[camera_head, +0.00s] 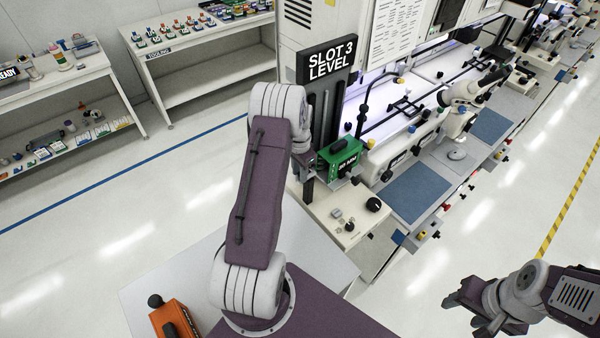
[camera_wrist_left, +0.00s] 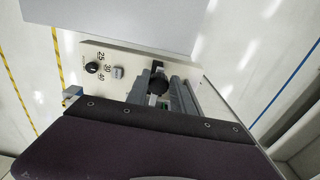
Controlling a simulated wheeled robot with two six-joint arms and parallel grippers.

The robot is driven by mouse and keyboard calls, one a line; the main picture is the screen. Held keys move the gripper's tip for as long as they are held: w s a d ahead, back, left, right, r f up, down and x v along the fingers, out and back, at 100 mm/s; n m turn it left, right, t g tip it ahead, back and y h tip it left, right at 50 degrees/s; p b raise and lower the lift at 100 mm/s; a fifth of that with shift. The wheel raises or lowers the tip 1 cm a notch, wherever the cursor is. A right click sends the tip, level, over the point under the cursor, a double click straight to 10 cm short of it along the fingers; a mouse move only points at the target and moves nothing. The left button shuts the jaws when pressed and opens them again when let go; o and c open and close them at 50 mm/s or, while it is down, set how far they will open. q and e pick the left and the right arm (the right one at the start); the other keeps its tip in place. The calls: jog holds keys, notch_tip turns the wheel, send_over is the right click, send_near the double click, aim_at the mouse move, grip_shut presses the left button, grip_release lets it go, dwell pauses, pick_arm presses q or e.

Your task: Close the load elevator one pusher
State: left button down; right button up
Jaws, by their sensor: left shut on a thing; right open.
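The load elevator (camera_head: 325,110) stands under a black "SLOT 3 LEVEL" sign (camera_head: 331,60), with a green magazine (camera_head: 341,155) at its front. In the left wrist view, my left gripper (camera_wrist_left: 160,88) has its grey fingers shut around a dark knob (camera_wrist_left: 157,83), which appears to belong to the pusher. In the head view my left arm covers most of this area, so the pusher's travel cannot be seen. My right gripper (camera_head: 466,310) is open and empty over the aisle at the lower right.
A cream control panel (camera_head: 346,226) with a black dial (camera_head: 373,204) lies below the magazine. The dial also shows in the left wrist view (camera_wrist_left: 93,67). A blue mat (camera_head: 416,192) lies to the right. An orange box (camera_head: 172,320) is at lower left. The left aisle floor is clear.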

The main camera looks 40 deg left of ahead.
pick_arm(q)
jog(key=c, duration=1.5)
grip_release()
jog(key=shift+s, duration=0.15)
jog(key=o, duration=0.4)
jog(key=shift+w+d+f+g, duration=0.15)
jog(key=shift+w+d, duration=0.1)
jog(key=shift+w, duration=0.4)
jog(key=shift+w+d+f+g, duration=0.15)
jog(key=shift+w+d, duration=0.05)
jog(key=shift+w, duration=0.4)
jog(key=shift+s+a+r, duration=0.1)
jog(key=shift+s, duration=0.1)
jog(key=r, duration=0.1)
jog(key=r+b, duration=0.1)
jog(key=r, duration=0.1)
jog(key=shift+s+a+r, duration=0.3)
jog(key=shift+s+r, duration=0.05)
jog(key=shift+s, duration=0.05)
jog(key=r, duration=0.3)
jog(key=w+r+b, duration=0.1)
jog(key=r, duration=0.1)
jog(key=shift+d+r, duration=0.15)
jog(key=shift+d, duration=0.1)
pick_arm(e)
jog(key=f, duration=0.1)
jog(key=w, duration=0.1)
jog(key=w+f, duration=0.1)
jog(key=shift+d+f, duration=0.25)
jog(key=shift+f, duration=0.05)
